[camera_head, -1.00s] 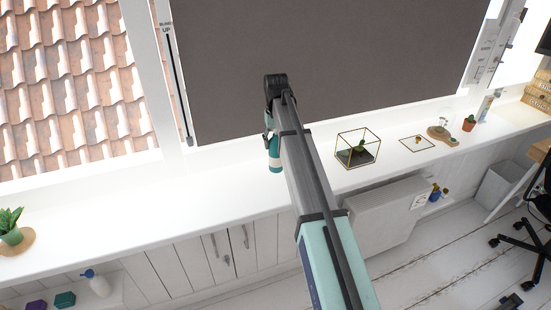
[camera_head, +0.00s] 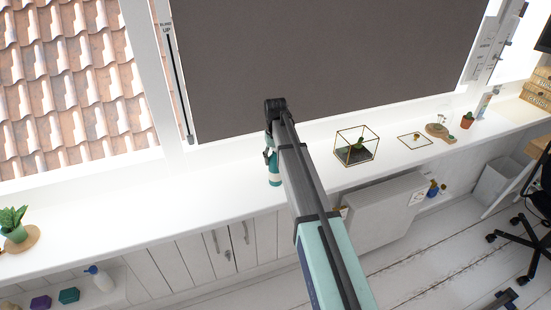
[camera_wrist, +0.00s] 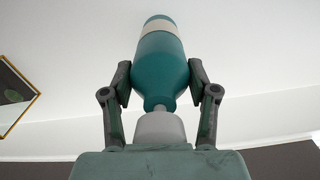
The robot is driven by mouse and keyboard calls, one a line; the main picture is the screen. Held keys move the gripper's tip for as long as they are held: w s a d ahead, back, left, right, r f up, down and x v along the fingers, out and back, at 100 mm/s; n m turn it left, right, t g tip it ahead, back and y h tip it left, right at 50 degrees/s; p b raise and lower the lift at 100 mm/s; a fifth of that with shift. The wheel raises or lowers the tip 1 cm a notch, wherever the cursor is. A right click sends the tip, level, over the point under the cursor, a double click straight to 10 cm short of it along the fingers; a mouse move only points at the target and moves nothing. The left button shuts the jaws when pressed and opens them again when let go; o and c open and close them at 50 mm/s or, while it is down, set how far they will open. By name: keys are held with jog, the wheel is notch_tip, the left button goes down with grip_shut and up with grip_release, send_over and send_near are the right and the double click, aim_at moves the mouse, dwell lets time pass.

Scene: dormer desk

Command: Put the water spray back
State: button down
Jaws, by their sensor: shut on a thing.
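A teal bottle (camera_head: 275,173) with a pale band hangs upright below the end of my arm, over the white ledge (camera_head: 190,200) in front of the dark blind. In the wrist view the bottle (camera_wrist: 160,65) sits between both fingers of my gripper (camera_wrist: 160,80), and its pale top points toward the wrist. My gripper (camera_head: 271,150) is shut on the bottle's body. The bottle's base is very low over the ledge; I cannot tell whether it touches. My arm hides part of the bottle's upper end.
A gold-framed glass terrarium (camera_head: 357,148) stands right of the bottle. Farther right are a flat gold frame (camera_head: 415,140) and a potted cactus (camera_head: 467,121). A potted plant (camera_head: 14,222) stands far left. The ledge between that plant and the bottle is clear.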

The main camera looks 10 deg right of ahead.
jog(key=shift+c, duration=1.5)
grip_release()
jog(key=shift+f, duration=0.1)
jog(key=shift+o, duration=0.4)
notch_tip(320, 180, up, 12)
jog(key=b, duration=0.3)
